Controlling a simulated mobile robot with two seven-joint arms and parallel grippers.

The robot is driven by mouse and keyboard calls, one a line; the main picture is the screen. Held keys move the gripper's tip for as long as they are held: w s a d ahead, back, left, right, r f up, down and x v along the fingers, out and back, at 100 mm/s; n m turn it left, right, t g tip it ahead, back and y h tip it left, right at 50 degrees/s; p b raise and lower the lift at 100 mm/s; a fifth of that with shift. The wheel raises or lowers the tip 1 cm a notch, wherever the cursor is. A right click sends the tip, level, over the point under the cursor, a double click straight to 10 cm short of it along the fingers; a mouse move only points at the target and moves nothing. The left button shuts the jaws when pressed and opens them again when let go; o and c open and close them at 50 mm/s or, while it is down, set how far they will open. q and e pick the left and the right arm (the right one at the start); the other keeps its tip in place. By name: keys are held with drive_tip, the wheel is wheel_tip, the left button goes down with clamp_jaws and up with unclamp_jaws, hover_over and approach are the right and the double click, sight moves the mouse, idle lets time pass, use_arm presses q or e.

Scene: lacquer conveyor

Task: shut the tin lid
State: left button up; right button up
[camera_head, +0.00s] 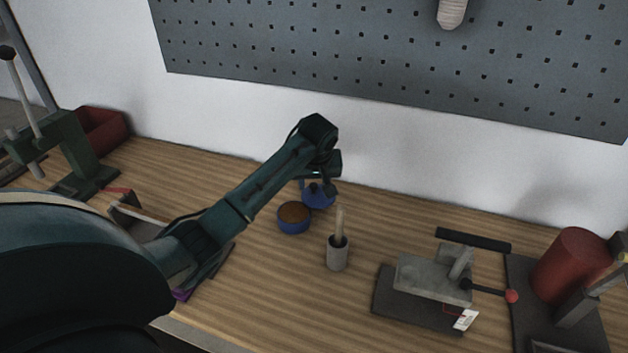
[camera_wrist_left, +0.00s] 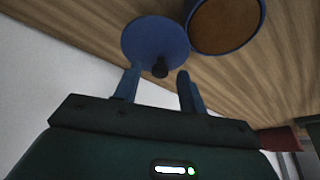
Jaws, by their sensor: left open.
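The blue round tin (camera_head: 294,226) stands on the wooden bench with its top open, showing a brown inside; it also shows at the top of the left wrist view (camera_wrist_left: 257,38). The round blue lid (camera_head: 319,200) is beside the tin, off its opening, partly hidden by my gripper. In the left wrist view the lid (camera_wrist_left: 153,36) shows its outer face with a dark knob (camera_wrist_left: 160,68). My left gripper (camera_wrist_left: 158,74) is open, its fingertips on either side of the knob's line. I cannot tell whether they touch it. My right gripper is not in view.
A grey cup with a wooden handle (camera_head: 338,255) stands just right of the tin. A grey metal fixture (camera_head: 432,277) and a red cylinder (camera_head: 570,265) are farther right. A green lever press (camera_head: 70,150) and red bin (camera_head: 103,130) are at left. The wall rises behind.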

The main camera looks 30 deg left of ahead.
use_arm(q)
clamp_jaws()
idle(0.3)
drive_tip(key=shift+w, duration=0.1)
